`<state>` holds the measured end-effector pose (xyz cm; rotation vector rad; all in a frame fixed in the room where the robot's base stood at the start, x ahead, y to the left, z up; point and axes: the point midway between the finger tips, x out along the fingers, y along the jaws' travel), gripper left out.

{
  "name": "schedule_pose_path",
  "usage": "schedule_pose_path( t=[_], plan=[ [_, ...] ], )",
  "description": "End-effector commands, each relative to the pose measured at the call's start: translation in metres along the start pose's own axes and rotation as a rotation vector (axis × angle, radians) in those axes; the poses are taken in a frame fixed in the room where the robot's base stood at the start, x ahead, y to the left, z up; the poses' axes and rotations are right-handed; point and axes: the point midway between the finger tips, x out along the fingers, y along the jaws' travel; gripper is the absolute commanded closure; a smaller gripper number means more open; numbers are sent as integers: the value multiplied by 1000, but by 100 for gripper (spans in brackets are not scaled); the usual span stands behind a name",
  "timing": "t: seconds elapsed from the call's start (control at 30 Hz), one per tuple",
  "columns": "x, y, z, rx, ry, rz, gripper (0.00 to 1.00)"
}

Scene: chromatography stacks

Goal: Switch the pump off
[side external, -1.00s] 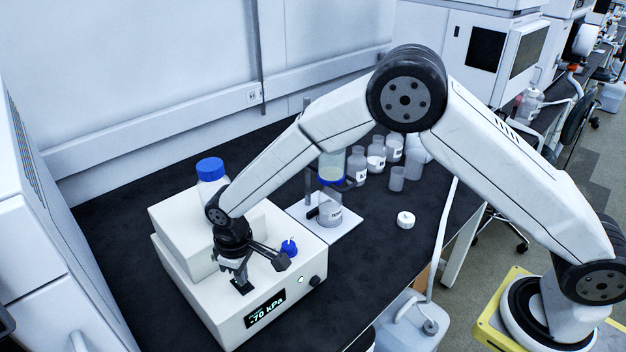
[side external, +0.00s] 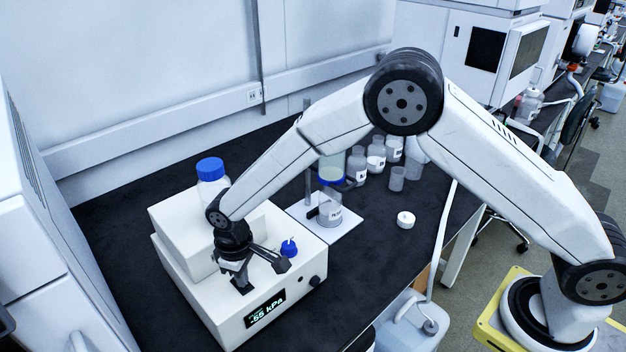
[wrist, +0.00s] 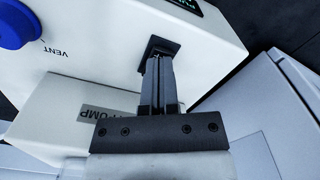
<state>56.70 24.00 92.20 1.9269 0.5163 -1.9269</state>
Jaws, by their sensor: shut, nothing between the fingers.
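The white pump (side external: 215,310) stands on the bench at the lower left; its dark front display (side external: 266,308) reads about -55 kPa. My gripper (side external: 242,288) points down over the pump's top near the display. Its fingers are shut with nothing between them. In the wrist view the shut fingertips (wrist: 160,48) meet a black square part (wrist: 168,46) on the white top of the pump, and seem to touch it. The blue vent knob (wrist: 14,22) with the word VENT beside it shows at the upper left there. A label ending in PUMP (wrist: 98,114) is partly hidden by my gripper.
A blue-capped bottle (side external: 211,172) stands behind my wrist on the pump. A filter stand (side external: 332,230) with a flask is right of the pump. Several bottles (side external: 376,160) and a small white lidded jar (side external: 405,220) stand farther right. The black bench in front of them is clear.

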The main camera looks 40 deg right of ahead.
Motion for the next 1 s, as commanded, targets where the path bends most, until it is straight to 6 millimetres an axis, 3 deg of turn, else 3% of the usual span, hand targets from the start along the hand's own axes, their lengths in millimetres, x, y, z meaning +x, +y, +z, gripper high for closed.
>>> schedule_pose_path(
  t=[1.0],
  plan=[
    [-56,0,0,0,0,0,100]
  ],
)
